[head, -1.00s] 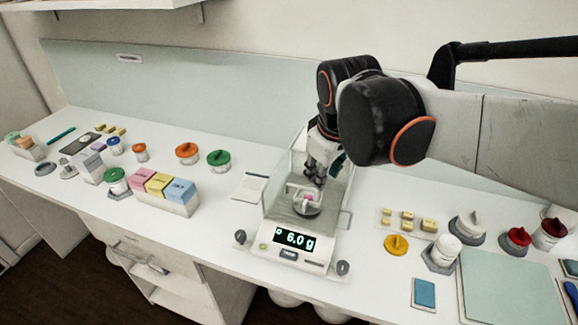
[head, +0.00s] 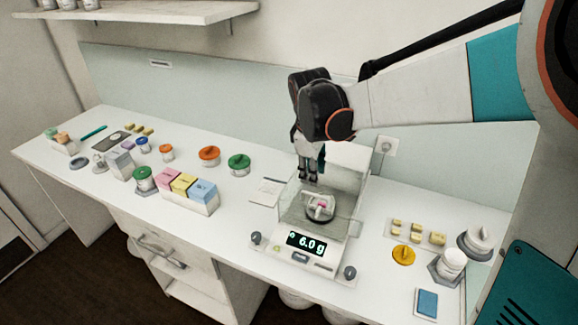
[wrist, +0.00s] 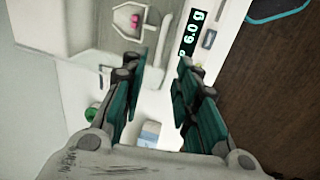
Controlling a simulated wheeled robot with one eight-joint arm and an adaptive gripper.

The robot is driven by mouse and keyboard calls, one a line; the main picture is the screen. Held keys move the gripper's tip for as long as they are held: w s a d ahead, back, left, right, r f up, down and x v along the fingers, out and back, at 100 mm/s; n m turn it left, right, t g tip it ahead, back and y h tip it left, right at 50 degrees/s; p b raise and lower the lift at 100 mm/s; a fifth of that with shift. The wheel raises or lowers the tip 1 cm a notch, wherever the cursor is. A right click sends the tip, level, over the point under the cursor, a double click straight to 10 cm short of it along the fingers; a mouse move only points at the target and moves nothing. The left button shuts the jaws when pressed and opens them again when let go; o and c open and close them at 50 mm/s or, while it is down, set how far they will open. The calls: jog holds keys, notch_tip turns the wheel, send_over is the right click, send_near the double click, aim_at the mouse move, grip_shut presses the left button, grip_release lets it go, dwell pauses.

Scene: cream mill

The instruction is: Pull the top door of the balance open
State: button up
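The balance (head: 318,258) stands on the white bench, its display (head: 306,244) reading 6.0 g. Clear glass walls (head: 347,225) surround its weighing chamber. A small white dish with a pink bit (head: 321,205) sits on the pan inside; it also shows in the wrist view (wrist: 133,20). The glass makes the top door hard to make out, and I cannot tell how far it stands open. My gripper (head: 309,181) points down near the chamber's upper left part, its fingers apart and empty. In the wrist view my gripper (wrist: 163,65) shows a clear gap between the fingertips.
Left of the balance lie a white card (head: 267,191), a green-lidded jar (head: 239,164) and a block of coloured boxes (head: 188,192). To the right are a yellow disc (head: 403,255), small yellow blocks (head: 418,232) and a white-capped jar (head: 451,264). The wall panel stands behind.

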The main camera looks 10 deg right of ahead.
jog(key=b, duration=0.1)
send_over(312, 204)
notch_tip(312, 204, down, 8)
jog(key=shift+f, duration=0.1)
grip_shut()
